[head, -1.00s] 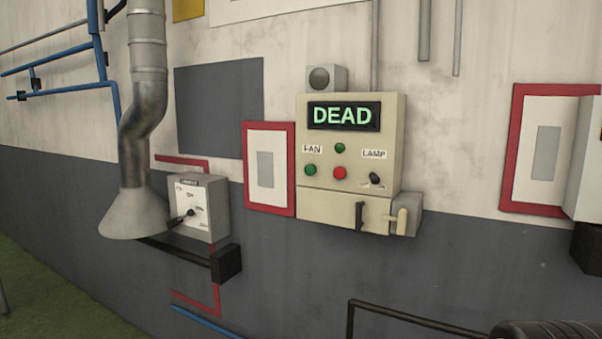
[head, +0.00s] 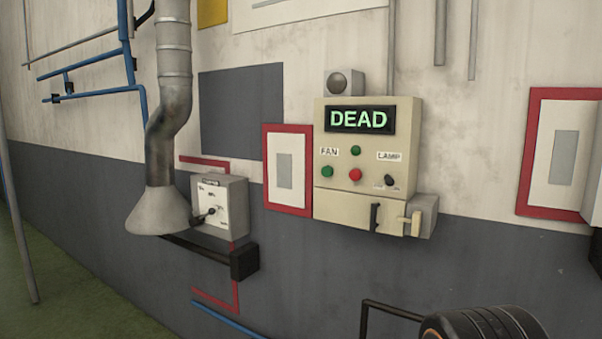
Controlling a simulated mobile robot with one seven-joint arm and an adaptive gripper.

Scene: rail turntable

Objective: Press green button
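A beige control panel (head: 368,165) is fixed to the wall, with a lit green DEAD display (head: 358,119) at its top. A green button (head: 327,172) sits under the FAN label. A second green button or lamp (head: 355,150) sits higher, near the middle. A red button (head: 355,175) is below that one. A dark switch (head: 389,181) sits under the LAMP label. A rounded black part with an orange mark (head: 485,325) shows at the bottom right; it looks like part of my arm. My gripper's fingers do not show.
A grey box with a black lever (head: 219,205) and a metal duct with a flared hood (head: 164,150) are left of the panel. A black rail (head: 400,305) is at the bottom. A lower beige box with handles (head: 375,212) juts out below the panel.

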